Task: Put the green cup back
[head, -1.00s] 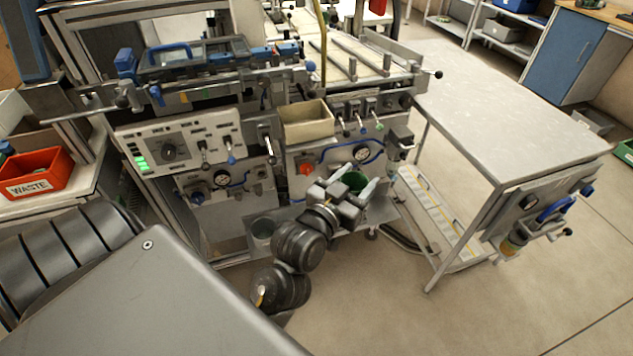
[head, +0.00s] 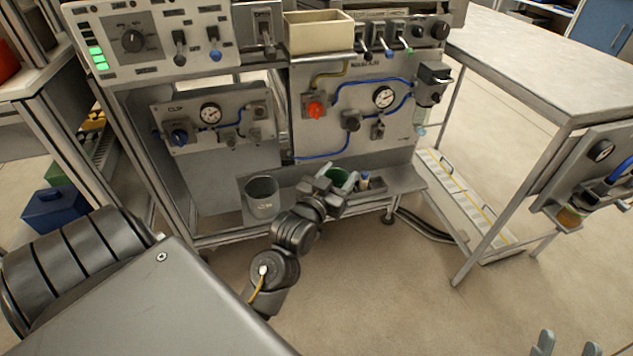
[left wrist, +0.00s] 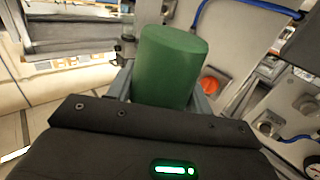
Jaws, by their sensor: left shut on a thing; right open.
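The green cup (head: 338,175) is at the low front shelf (head: 405,178) of the machine, partly hidden by my left gripper (head: 342,183). My left gripper is shut on the cup. In the left wrist view the green cup (left wrist: 172,65) fills the space between the fingers of my left gripper (left wrist: 165,95). I cannot tell whether the cup's base touches the shelf. My right gripper (head: 565,344) shows only its open fingertips at the bottom right edge, empty and far from the cup.
A grey cup (head: 262,198) stands on the shelf left of the green cup. A small dark holder with little bottles (head: 366,182) is just right of it. The machine panel (head: 365,115) with gauges and blue hoses rises behind. A side table (head: 545,70) is at right.

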